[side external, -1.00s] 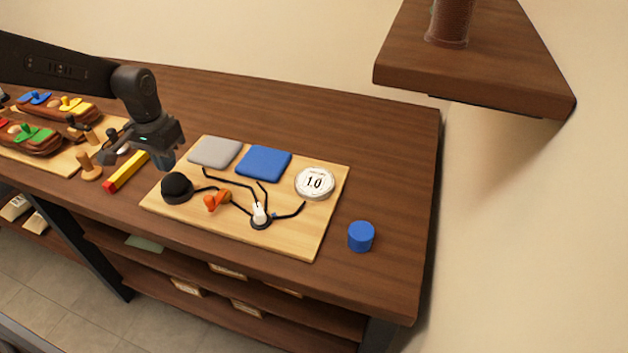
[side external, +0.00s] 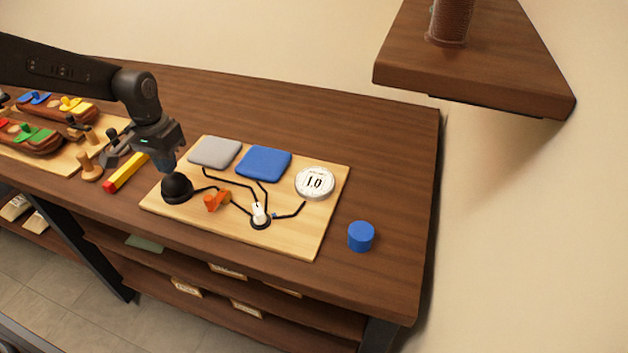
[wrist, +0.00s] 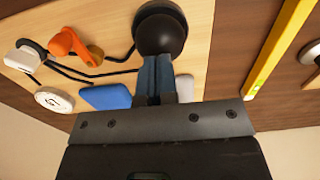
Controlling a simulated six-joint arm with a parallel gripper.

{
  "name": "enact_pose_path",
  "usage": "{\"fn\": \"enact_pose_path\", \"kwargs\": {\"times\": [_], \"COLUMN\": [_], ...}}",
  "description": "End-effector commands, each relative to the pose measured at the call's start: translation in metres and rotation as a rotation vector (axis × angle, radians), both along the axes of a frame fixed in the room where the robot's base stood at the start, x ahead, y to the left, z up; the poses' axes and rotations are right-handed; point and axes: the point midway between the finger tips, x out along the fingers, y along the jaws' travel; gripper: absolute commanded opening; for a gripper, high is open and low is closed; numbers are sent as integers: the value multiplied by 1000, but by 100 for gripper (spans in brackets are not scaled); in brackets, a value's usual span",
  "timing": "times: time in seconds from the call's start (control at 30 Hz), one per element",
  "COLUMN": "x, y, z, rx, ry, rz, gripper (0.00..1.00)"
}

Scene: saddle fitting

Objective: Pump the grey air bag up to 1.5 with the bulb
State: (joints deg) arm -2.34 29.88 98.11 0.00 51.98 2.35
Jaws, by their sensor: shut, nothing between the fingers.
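The black bulb (side external: 177,187) sits at the left end of the light wooden board (side external: 290,241). My gripper (side external: 167,165) is shut and empty, with its tips right at the top of the bulb; I cannot tell if they touch. In the wrist view the bulb (wrist: 160,32) is just beyond the blue fingers (wrist: 155,75). The grey air bag (side external: 215,152) lies flat at the back left of the board, beside the blue bag (side external: 264,163). The round white gauge (side external: 315,183) reads 1.0. An orange valve lever (side external: 216,200) and a white selector knob (side external: 259,211) sit on the black tubing.
A blue cylinder (side external: 361,236) stands right of the board. A yellow bar with a red end (side external: 126,173) lies left of it. Wooden pegs and saddle forms with coloured parts (side external: 32,138) stand further left. The table behind the board is clear.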

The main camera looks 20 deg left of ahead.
Motion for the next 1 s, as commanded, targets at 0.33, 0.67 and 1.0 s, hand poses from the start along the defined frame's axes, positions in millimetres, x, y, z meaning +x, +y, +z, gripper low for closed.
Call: {"fn": "enact_pose_path", "kwargs": {"times": [0.33,0.67,1.0], "x": [0,0,0], "y": [0,0,0], "z": [-14,-27,-31], "rx": [0,0,0], "ry": [1,2,1], "rz": [0,0,0], "gripper": [0,0,0]}}
